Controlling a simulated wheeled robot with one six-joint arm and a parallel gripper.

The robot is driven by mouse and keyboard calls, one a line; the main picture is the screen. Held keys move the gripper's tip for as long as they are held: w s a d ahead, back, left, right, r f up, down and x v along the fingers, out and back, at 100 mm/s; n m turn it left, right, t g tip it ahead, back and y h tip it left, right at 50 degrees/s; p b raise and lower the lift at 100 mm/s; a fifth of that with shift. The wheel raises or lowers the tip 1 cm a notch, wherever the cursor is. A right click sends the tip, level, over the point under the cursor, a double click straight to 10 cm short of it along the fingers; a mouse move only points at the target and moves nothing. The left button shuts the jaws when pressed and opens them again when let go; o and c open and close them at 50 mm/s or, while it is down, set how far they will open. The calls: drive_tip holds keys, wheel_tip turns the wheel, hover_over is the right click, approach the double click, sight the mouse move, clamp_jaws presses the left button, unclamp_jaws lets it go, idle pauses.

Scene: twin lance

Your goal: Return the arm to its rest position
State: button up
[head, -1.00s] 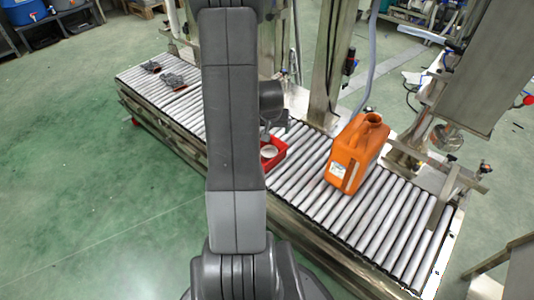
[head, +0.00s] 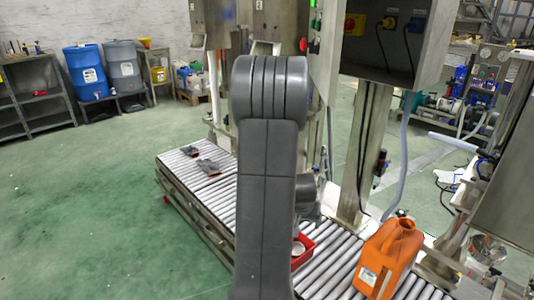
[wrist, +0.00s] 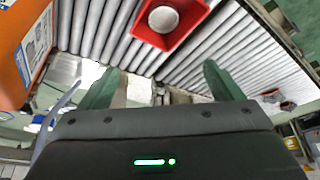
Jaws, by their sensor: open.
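My gripper (wrist: 160,88) shows in the wrist view with its two green fingers spread wide apart and nothing between them. In the head view the gripper is hidden behind my arm, which stands upright in the middle of the picture. In the wrist view a red tray (wrist: 185,36) with a white round item (wrist: 163,19) in it lies on the rollers beyond the fingertips, apart from them. The red tray also shows in the head view (head: 304,258), partly covered by my arm.
An orange canister (head: 388,258) stands on the roller conveyor (head: 335,262), right of my arm; it also shows in the wrist view (wrist: 14,62). Dark parts (head: 202,168) lie at the conveyor's far left. Steel posts and a control cabinet (head: 385,40) stand behind. Green floor at left is clear.

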drive_tip(key=w+x, duration=0.1)
drive_tip(key=x, duration=0.7)
drive_tip(key=shift+w+d+r, duration=0.15)
drive_tip(key=shift+w+d, duration=0.05)
drive_tip(key=shift+w, duration=0.05)
idle(0.4)
